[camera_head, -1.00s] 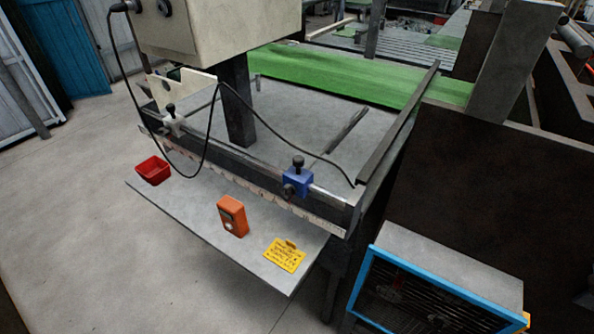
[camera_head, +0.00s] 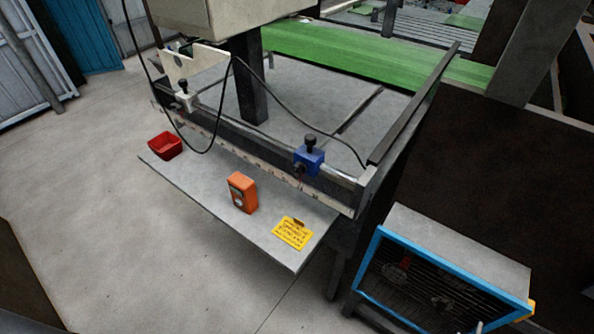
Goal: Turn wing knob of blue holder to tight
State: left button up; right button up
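The blue holder (camera_head: 308,160) sits on the rail (camera_head: 265,145) at the front of the machine, towards its right end. A dark knob (camera_head: 311,140) stands up from its top. Another dark round part (camera_head: 300,168) shows on its front left side. I cannot tell how tight either is. A white holder (camera_head: 186,98) with a dark knob on top sits on the same rail further left. Neither of my grippers is in view.
A grey shelf (camera_head: 210,190) below the rail bears a red bin (camera_head: 165,146), an orange device (camera_head: 242,192) and a yellow tag (camera_head: 293,232). A black cable (camera_head: 290,123) hangs across the rail. A blue-framed cage (camera_head: 440,270) stands at lower right. Open floor lies left.

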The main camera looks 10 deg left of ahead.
aim_at(299, 168)
jog(key=u, duration=2.3)
jog(key=k, duration=0.95)
jog(key=z, duration=2.6)
